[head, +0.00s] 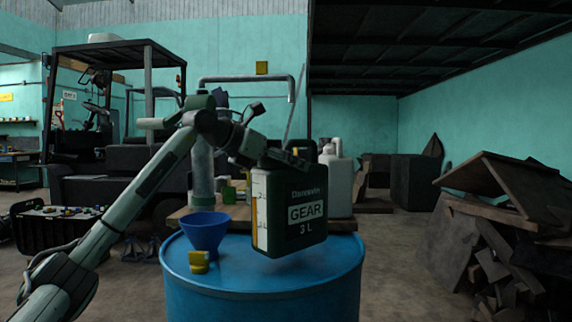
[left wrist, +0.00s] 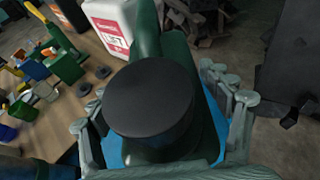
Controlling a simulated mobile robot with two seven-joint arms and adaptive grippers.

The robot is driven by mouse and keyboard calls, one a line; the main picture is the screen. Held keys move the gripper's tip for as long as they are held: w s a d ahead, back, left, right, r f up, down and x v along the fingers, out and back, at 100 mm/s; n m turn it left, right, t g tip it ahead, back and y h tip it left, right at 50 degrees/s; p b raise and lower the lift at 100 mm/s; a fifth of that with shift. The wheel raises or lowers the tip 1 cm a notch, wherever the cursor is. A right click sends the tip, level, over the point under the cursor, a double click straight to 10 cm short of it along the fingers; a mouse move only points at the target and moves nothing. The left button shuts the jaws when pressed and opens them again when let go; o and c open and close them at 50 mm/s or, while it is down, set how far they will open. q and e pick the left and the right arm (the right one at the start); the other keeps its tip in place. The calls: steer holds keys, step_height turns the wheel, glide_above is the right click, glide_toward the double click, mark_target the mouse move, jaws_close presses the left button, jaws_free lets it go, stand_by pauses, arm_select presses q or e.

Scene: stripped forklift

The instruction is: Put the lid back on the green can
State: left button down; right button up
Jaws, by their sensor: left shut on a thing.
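The dark green can (head: 300,208), lettered "GEAR 3 L", is upright over the blue drum; whether its base touches the drum is unclear. A round black lid (left wrist: 150,97) fills the middle of the left wrist view, at the can's top, with green plastic (left wrist: 207,125) of the can showing around it. My left gripper (head: 262,152) is above the can's upper left corner, its fingers on both sides of the lid and shut on it. My right gripper is not in view.
On the blue drum (head: 320,285), a blue funnel (head: 205,230) and a small yellow item (head: 199,262) are left of the can. A white jug (head: 340,185) is behind. Scrap boards (head: 500,190) are piled at right. Open floor lies between them and the drum.

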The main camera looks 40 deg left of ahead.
mark_target(285, 180)
arm_select(q)
steer(key=shift+s+r, duration=0.1)
steer(key=shift+r, duration=0.1)
step_height(285, 180, down, 4)
steer(key=shift+r+b, duration=0.25)
steer(key=shift+b, duration=0.15)
steer(key=shift+c, duration=2)
jaws_free()
steer(key=shift+f, duration=0.5)
steer(key=shift+o, duration=1.2)
steer(key=shift+d+r, duration=0.1)
steer(key=shift+o, duration=0.7)
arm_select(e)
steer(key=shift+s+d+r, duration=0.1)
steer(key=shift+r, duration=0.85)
arm_select(q)
steer(key=shift+s, duration=0.1)
